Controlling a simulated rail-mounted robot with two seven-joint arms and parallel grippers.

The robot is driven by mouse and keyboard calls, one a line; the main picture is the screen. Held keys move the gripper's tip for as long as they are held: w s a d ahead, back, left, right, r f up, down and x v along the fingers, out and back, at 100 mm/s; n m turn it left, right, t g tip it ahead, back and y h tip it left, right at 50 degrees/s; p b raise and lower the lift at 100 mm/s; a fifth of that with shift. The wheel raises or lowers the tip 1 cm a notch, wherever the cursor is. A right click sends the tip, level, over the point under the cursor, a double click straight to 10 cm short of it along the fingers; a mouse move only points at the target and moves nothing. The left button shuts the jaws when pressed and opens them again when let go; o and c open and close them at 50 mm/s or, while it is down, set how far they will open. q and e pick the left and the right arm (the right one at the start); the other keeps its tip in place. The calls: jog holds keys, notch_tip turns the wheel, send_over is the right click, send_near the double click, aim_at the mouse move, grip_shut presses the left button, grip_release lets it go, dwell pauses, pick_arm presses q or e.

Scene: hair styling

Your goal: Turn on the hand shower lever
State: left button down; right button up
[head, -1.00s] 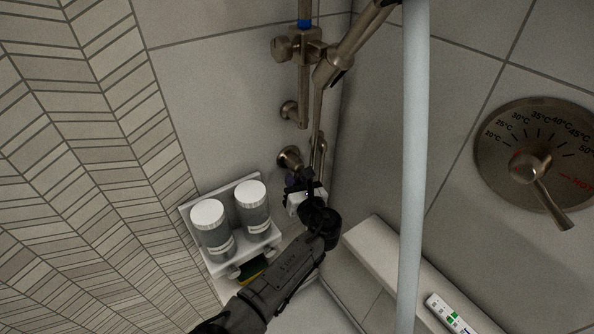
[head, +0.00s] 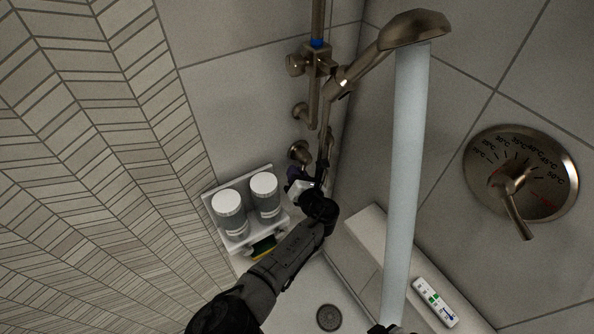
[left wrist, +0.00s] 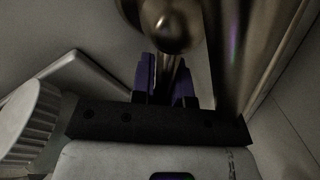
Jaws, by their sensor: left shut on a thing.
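The bronze hand shower (head: 410,30) hangs in its holder on the vertical wall rail, its head at the top of the head view. A pale blue column of water (head: 405,160) runs down from it. My left gripper (head: 297,179) is low on the wall beside the round metal fitting (head: 301,152) under the rail. In the left wrist view, my purple fingers (left wrist: 165,78) are shut on a thin metal lever (left wrist: 168,74) below a rounded metal end (left wrist: 170,30). The lever is mostly hidden. A dark part (head: 388,329) at the bottom edge may be my right gripper; its fingers are not visible.
A white shelf (head: 243,243) with two white-capped bottles (head: 229,212) stands left of my left gripper. A temperature dial (head: 520,172) is on the right wall. A ledge (head: 366,235) bears a small display (head: 434,301). A drain (head: 328,317) is in the floor.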

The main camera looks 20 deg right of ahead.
pick_arm(q)
jog(key=c, duration=1.1)
grip_release()
jog(key=shift+s+r+p, duration=0.1)
jog(key=shift+s+p, duration=0.2)
jog(key=shift+s, duration=0.25)
jog(key=s+r+p, duration=0.1)
jog(key=s, duration=1.1)
jog(key=shift+s+d+r, duration=0.15)
jog(key=shift+s+d, duration=0.05)
jog(key=shift+s, duration=0.15)
